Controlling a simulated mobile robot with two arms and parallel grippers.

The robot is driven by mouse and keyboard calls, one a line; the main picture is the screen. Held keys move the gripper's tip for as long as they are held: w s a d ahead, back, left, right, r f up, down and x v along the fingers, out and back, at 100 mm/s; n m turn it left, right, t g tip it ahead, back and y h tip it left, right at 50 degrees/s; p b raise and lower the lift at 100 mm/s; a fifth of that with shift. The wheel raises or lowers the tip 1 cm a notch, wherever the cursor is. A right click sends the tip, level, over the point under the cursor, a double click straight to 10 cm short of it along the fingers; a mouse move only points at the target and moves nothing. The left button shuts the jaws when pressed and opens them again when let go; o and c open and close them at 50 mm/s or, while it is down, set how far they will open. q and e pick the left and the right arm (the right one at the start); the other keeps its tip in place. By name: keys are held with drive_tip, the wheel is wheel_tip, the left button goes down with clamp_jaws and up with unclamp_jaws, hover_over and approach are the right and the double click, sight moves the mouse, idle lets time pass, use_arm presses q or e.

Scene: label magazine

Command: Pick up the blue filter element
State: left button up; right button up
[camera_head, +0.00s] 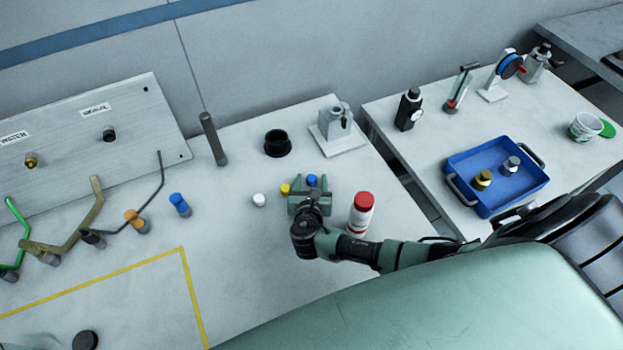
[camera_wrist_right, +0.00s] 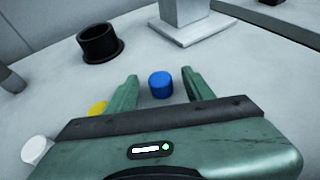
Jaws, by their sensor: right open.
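The blue filter element (camera_head: 312,180) is a short blue cylinder standing on the left table. My right gripper (camera_head: 310,184) is open, with its green fingers pointing toward the back of the table. In the right wrist view the blue filter element (camera_wrist_right: 160,85) stands upright between the two open fingertips (camera_wrist_right: 160,78), with a gap visible on each side. I cannot tell its exact depth between the fingers. My left gripper is not in view.
Close to the left finger are a yellow cylinder (camera_head: 285,189) and a white one (camera_head: 259,200). A red-capped white bottle (camera_head: 361,212) stands beside my right arm. Behind are a black cup (camera_head: 277,144) and a grey metal fixture (camera_head: 338,135). A blue tray (camera_head: 459,188) is on the right table.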

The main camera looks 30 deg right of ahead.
drive_tip(key=shift+c, duration=0.9)
clamp_jaws()
use_arm(q)
drive_tip(key=shift+s, duration=0.8)
use_arm(e)
drive_tip(key=shift+r, duration=0.1)
